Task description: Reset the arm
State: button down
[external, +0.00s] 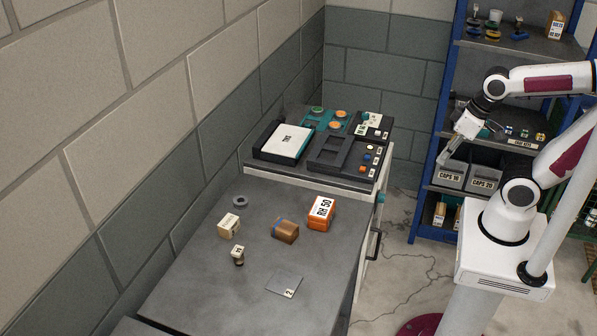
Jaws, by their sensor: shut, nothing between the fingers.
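My gripper (448,157) hangs at the end of my white and maroon arm on the right side of the external view. It is shut and empty, pointing down and to the left. It is in the air, right of the cabinet top and in front of the blue shelf rack. It appears apart from every object, though its distance to the grey bins behind it is hard to tell.
A grey table (190,275) holds an orange box (321,213), a brown box (285,230), a cream box (229,225), a small jar (238,256), a ring (239,201) and a plate (284,285). A cabinet top (262,170) carries trays. The blue rack (432,135) holds grey bins (451,175).

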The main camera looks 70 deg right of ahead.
jog(key=shift+s+a+r+n+t, duration=0.2)
jog(key=shift+a+r+n+t, duration=0.1)
jog(key=shift+r, duration=0.25)
jog(key=shift+s+a+r+n+t, duration=0.15)
jog(key=shift+a+r+n+t, duration=0.15)
jog(key=shift+r, duration=0.3)
jog(key=shift+s+a+r+n+t, duration=0.2)
jog(key=shift+a+r+n+t, duration=0.1)
jog(key=shift+r, duration=0.25)
